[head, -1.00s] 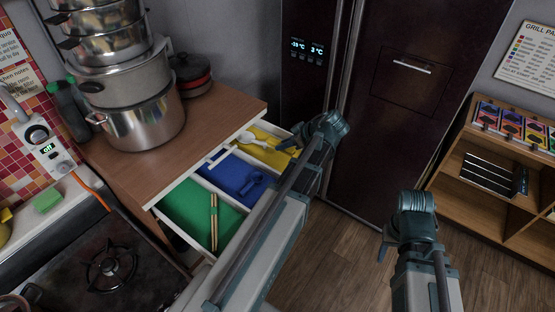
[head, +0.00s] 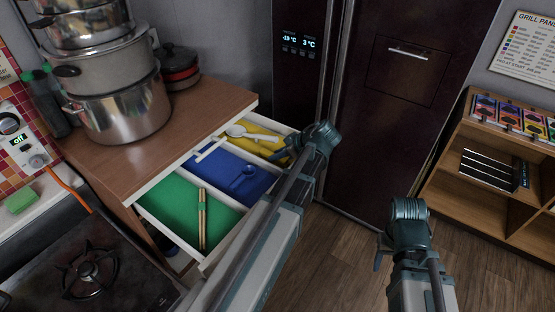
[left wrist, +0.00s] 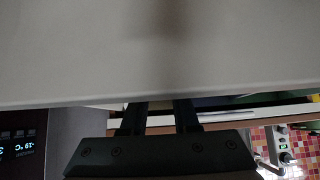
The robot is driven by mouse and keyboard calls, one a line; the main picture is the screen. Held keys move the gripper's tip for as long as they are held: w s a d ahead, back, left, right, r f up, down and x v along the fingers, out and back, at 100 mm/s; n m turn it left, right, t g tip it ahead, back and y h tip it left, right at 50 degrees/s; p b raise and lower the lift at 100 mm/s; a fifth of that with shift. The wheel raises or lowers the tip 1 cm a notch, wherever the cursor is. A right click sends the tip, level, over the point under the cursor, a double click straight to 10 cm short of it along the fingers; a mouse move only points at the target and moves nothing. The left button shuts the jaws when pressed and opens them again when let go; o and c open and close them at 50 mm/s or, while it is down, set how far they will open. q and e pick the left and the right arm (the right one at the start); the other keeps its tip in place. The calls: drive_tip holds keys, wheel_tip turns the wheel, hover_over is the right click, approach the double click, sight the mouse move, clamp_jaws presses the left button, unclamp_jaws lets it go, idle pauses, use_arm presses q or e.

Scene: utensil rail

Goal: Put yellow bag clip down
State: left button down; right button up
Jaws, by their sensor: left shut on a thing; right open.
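My left gripper (head: 282,154) is at the drawer's yellow compartment (head: 270,131), at its right end. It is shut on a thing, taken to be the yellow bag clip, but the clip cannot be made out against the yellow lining. In the left wrist view the dark fingers of my left gripper (left wrist: 158,112) point up under a pale surface that fills most of the picture, and their tips are hidden. My right gripper (head: 379,255) is open and empty over the floor, right of the drawer.
The open drawer has a green compartment (head: 170,204) with chopsticks (head: 202,220), a blue compartment (head: 222,173) with a blue item (head: 243,182), and a white spoon (head: 240,132) by the yellow one. Pots (head: 125,105) stand on the counter. A dark fridge (head: 390,110) stands behind.

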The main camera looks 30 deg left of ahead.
use_arm(q)
drive_tip(key=c, duration=0.7)
unclamp_jaws()
drive_tip(key=shift+o, duration=0.2)
drive_tip(key=shift+r, duration=0.15)
drive_tip(key=p+v, duration=0.8)
drive_tip(key=v, duration=0.3)
drive_tip(key=shift+s+d+r+p, duration=0.1)
drive_tip(key=shift+d+r+p, duration=0.2)
drive_tip(key=shift+d+p, duration=0.1)
